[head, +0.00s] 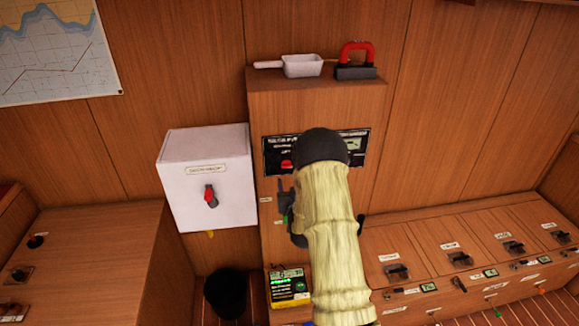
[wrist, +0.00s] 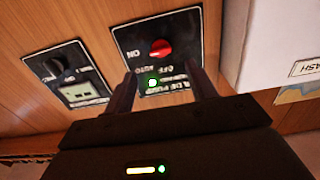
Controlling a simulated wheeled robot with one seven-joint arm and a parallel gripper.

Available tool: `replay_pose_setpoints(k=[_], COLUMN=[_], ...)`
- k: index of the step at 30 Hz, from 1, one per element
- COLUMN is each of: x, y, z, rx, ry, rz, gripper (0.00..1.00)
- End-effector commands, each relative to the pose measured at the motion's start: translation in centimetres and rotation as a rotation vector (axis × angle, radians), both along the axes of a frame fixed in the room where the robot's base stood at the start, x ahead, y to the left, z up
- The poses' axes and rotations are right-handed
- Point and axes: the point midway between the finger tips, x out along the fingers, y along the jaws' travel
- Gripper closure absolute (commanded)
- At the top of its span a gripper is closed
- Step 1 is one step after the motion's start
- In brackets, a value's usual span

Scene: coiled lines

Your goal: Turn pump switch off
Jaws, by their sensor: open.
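The pump switch is a red knob (wrist: 162,49) on a black panel (wrist: 187,20) marked ON, OFF and AUTO; the print looks upside down in the wrist view. The red knob also shows in the head view (head: 286,164), just left of my arm. I cannot tell which mark the knob points to. My gripper (wrist: 163,80) is open and empty, its dark fingers spread on either side of the panel's lower part, with the knob beyond their tips. A green light (wrist: 152,83) shows between the fingers. In the head view my arm hides most of the gripper.
A second black panel (wrist: 66,74) with a dark knob sits beside it. A white box (head: 207,170) with a red-and-black switch stands left of the cabinet. A white scoop (head: 303,66) and a red-handled block (head: 355,62) rest on top. A black bin (head: 226,294) stands below.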

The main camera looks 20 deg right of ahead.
Motion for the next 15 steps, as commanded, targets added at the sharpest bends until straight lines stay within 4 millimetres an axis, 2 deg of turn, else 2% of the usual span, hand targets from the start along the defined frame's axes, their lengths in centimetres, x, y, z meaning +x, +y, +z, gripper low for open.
replay_pose_setpoints(k=[3, 15], x=[1.8, 6.7], y=[-0.5, -2.4], z=[0.2, 0.1], rx=[-0.001, 0.000], ry=[-0.002, -0.001], rz=[0.001, -0.007], gripper=[0.44, 0.44])
